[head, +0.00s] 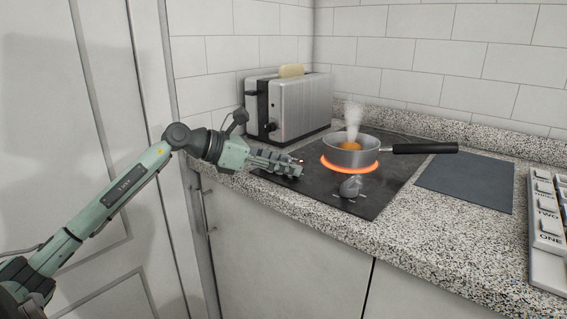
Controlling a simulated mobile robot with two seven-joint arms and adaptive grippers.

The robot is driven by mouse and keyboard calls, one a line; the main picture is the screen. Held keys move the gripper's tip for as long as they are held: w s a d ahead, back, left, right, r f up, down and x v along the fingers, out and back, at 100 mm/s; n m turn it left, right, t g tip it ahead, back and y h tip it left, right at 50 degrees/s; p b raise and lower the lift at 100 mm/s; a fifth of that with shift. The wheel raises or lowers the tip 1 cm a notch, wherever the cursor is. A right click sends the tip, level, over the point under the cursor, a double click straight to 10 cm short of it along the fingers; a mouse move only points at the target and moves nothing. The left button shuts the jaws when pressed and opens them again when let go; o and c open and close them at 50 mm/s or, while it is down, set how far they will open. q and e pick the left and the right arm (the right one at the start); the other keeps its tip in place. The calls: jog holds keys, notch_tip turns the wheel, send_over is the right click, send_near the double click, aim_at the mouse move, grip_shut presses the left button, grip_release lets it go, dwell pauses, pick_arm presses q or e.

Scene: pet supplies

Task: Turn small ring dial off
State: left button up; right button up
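A black cooktop (385,194) is set in the speckled counter. A grey knob-like dial (351,186) stands at its front, below the pan. I cannot read any marking on it. A cooking ring (350,168) glows orange under a small steel pan (352,156). The pan holds something orange and steams. My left gripper (299,166) is low over the cooktop's left part, its fingers pointing right, left of the dial and apart from it. The fingers look close together, but their gap is not clear. They may hide part of the cooktop. My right gripper is not in view.
A silver toaster (301,107) with a slice of bread (291,71) stands behind my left gripper. The pan's black handle (425,148) reaches right over the counter towards a dark mat (466,182). A white lettered rack (546,235) is at the far right.

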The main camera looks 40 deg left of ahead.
pick_arm(q)
jog(key=c, duration=0.9)
jog(key=shift+c, duration=0.2)
